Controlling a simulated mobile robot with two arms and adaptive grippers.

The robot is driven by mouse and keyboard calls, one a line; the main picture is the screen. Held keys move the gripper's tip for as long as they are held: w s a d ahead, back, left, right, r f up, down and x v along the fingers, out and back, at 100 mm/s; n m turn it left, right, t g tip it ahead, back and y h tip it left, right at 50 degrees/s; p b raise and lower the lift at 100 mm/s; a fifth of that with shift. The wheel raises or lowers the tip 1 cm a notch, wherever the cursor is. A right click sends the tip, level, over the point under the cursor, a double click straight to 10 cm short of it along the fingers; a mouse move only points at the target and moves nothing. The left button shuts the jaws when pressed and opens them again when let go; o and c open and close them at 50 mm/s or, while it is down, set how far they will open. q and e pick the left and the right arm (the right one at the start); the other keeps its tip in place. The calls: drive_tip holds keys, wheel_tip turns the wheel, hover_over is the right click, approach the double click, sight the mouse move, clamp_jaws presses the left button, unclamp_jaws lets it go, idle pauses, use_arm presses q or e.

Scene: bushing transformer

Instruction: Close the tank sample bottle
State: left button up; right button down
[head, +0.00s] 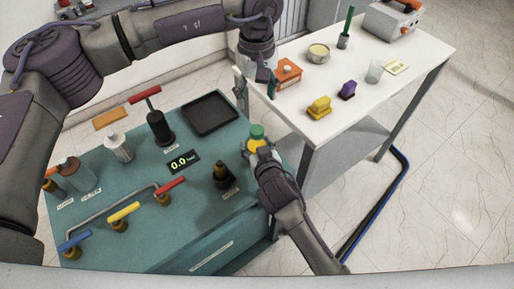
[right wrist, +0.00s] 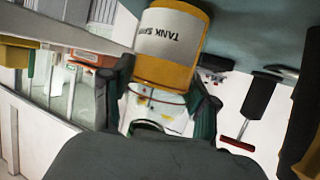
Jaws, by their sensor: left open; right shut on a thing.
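The tank sample bottle (head: 256,144) has a yellow body and a green cap (head: 257,131) at its upper end. In the right wrist view the bottle (right wrist: 172,45) shows a white label with upside-down "TANK" lettering and a clear section. I cannot tell whether the cap is fully seated. My right gripper (head: 262,152) is shut on the bottle beside the teal bench's right edge; its fingers show in the right wrist view (right wrist: 160,105). My left gripper (head: 256,89) is open and empty, pointing down above and apart from the cap.
The teal bench (head: 150,235) carries a black tray (head: 210,113), a display (head: 183,162), a black bushing (head: 222,174) and several coloured valve handles. The white table (head: 345,110) holds an orange box (head: 288,73), a yellow block (head: 319,107) and a glass (head: 374,72). Open floor lies right.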

use_arm(q)
drive_tip(key=shift+r, duration=0.55)
use_arm(e)
drive_tip(key=shift+c, duration=1.2)
unclamp_jaws()
drive_tip(key=v, duration=1.2)
use_arm(q)
drive_tip(key=shift+f, duration=0.1)
use_arm(e)
drive_tip(key=shift+s+f, duration=0.1)
drive_tip(key=shift+f, duration=0.05)
